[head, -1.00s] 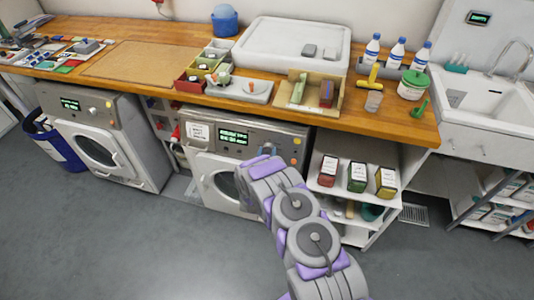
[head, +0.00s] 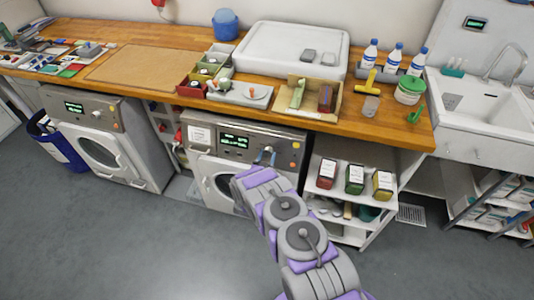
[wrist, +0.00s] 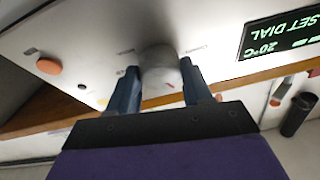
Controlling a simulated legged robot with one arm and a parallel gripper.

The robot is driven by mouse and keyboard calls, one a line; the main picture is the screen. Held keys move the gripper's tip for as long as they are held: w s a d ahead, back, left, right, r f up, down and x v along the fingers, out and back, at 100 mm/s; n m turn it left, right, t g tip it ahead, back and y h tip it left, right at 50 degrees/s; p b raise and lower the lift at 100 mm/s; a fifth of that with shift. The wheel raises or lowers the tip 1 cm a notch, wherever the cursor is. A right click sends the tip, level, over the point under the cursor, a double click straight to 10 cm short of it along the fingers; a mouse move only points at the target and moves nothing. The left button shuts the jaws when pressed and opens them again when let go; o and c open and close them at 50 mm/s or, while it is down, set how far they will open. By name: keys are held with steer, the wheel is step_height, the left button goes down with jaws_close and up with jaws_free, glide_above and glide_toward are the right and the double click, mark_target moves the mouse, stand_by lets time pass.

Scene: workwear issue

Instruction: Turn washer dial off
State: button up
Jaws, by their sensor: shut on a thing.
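The washer (head: 286,135) under the middle of the counter has a grey control panel with a lit green display (head: 234,141) and a round door, partly hidden by my arm. My gripper (head: 265,156) is at the panel, right of the display. In the wrist view, which is upside down, the grey round dial (wrist: 160,62) sits between the two blue fingers of my gripper (wrist: 161,84), which is shut on it. A red mark shows on the dial. The display there (wrist: 285,35) reads "SET DIAL" and "20°C". The dial is hardly visible in the head view.
An orange button (wrist: 49,66) and a small dark button are on the panel beside the dial. A second washer (head: 100,112) stands to the left. Open shelves with tins (head: 354,178) are close on the right. The wooden counter (head: 180,97) overhangs the panel. The floor in front is clear.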

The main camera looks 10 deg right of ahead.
steer(key=shift+a+r+m+p, duration=0.2)
steer(key=shift+m+p, duration=0.25)
steer(key=shift+m, duration=0.15)
steer(key=shift+w+m+g+h+p, duration=0.1)
steer(key=shift+m+g+h+p, duration=0.25)
steer(key=shift+m+h+p, duration=0.7)
steer(key=shift+m+g+h+p, duration=0.1)
steer(key=shift+m+g+p, duration=0.4)
steer(key=shift+m, duration=1.15)
steer(key=shift+f, duration=0.1)
steer(key=o, duration=1)
steer(key=shift+o, duration=0.2)
steer(key=p+v, duration=0.2)
steer(key=v, duration=1.5)
steer(key=shift+s+f+p, duration=0.25)
steer(key=shift+f+p, duration=0.05)
steer(key=shift+p, duration=0.1)
steer(key=shift+w, duration=0.1)
